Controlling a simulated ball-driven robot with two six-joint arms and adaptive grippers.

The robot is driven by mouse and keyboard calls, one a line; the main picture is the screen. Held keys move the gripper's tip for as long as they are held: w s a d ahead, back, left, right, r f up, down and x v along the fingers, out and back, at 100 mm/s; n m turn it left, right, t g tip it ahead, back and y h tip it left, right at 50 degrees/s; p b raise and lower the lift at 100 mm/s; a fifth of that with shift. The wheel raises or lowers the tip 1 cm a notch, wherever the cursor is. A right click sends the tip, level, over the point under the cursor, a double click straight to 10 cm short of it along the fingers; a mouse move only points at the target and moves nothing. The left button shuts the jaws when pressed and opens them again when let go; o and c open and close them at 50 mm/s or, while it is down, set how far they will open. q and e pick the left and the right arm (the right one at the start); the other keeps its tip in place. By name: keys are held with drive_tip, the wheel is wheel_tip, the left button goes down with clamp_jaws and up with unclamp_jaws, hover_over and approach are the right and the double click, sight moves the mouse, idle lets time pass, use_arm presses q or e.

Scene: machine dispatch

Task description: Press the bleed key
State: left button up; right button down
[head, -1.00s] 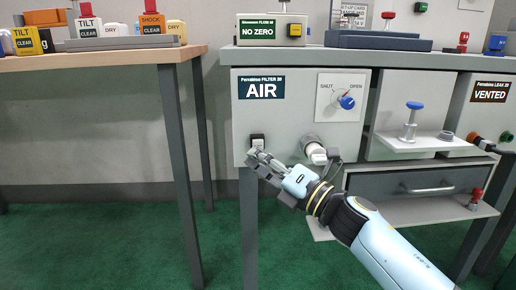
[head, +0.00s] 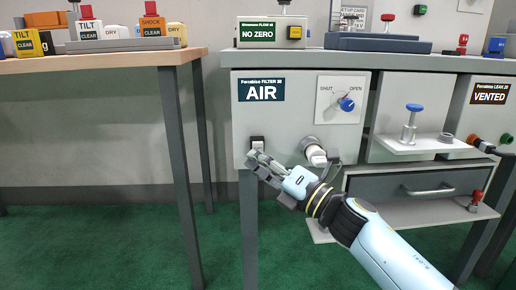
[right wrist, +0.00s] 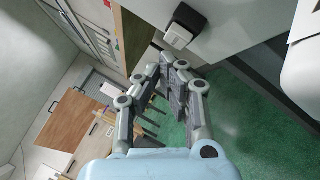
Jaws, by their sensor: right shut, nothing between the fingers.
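A small black-and-white key (head: 257,142) sits on the lower left of the grey machine front, below the panel reading "AIR" (head: 261,89). I take it to be the bleed key; no lettering on it is readable. My right gripper (head: 252,160) is shut and empty, with its fingertips just below the key in the head view. In the right wrist view the key (right wrist: 178,36) stands out from the panel beyond the shut fingertips (right wrist: 168,66), and a gap shows between them. My left gripper is not in view.
A round grey-white fitting (head: 314,152) juts out just right of the key, close to my right gripper. A drawer (head: 420,186) is at right. A wooden table (head: 110,63) stands left.

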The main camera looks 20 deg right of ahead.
drive_tip(key=shift+w, duration=0.1)
idle(0.4)
drive_tip(key=shift+w+d, duration=0.1)
drive_tip(key=shift+w, duration=0.2)
drive_tip(key=shift+w+d, duration=0.1)
drive_tip(key=shift+w, duration=0.4)
idle(0.7)
drive_tip(key=shift+s, duration=0.15)
drive_tip(key=shift+s+a, duration=0.2)
drive_tip(key=shift+s, duration=0.55)
drive_tip(key=shift+s, duration=0.1)
drive_tip(key=s, duration=0.2)
drive_tip(key=s+a+p, duration=0.1)
drive_tip(key=s, duration=0.1)
drive_tip(key=shift+s+a, duration=0.1)
drive_tip(key=shift+s, duration=0.25)
